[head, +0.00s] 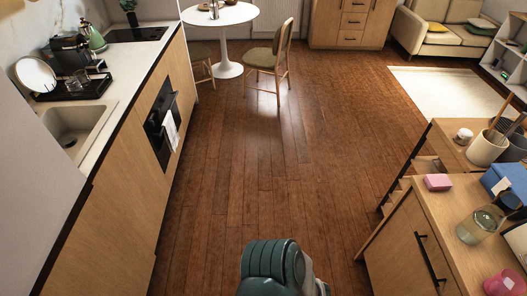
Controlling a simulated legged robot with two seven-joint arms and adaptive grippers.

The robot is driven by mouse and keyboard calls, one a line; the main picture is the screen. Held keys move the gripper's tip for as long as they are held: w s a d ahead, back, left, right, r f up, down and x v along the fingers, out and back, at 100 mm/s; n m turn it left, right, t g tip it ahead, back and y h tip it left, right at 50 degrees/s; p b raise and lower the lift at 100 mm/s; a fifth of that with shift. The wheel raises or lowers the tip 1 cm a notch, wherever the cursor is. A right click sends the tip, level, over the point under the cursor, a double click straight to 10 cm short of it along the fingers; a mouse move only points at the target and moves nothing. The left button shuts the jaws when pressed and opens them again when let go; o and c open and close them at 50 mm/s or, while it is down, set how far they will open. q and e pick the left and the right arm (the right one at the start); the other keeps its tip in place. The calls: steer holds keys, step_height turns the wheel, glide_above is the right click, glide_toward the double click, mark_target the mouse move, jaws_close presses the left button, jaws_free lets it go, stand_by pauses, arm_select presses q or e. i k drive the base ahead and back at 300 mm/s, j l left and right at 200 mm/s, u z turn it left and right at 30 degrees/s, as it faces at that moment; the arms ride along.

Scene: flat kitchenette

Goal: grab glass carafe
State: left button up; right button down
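A clear glass vessel (480,224) with a pale greenish lower part stands on the wooden cabinet top at the right. It looks like the glass carafe, though I cannot be certain. A dark round object (508,202) is right beside it and overlaps it in view. Neither of my grippers shows in the head view; only a dark green ribbed part of my own body shows at the bottom middle.
The wooden cabinet (408,250) at the right also holds a pink block (438,182), a blue box (506,184) and a cream utensil pot (486,149). A kitchen counter (124,78) runs along the left. The wood floor (270,170) between them is clear; a chair (268,60) stands farther back.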

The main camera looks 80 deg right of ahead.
mark_target(486, 220)
steer(key=z, duration=5.05)
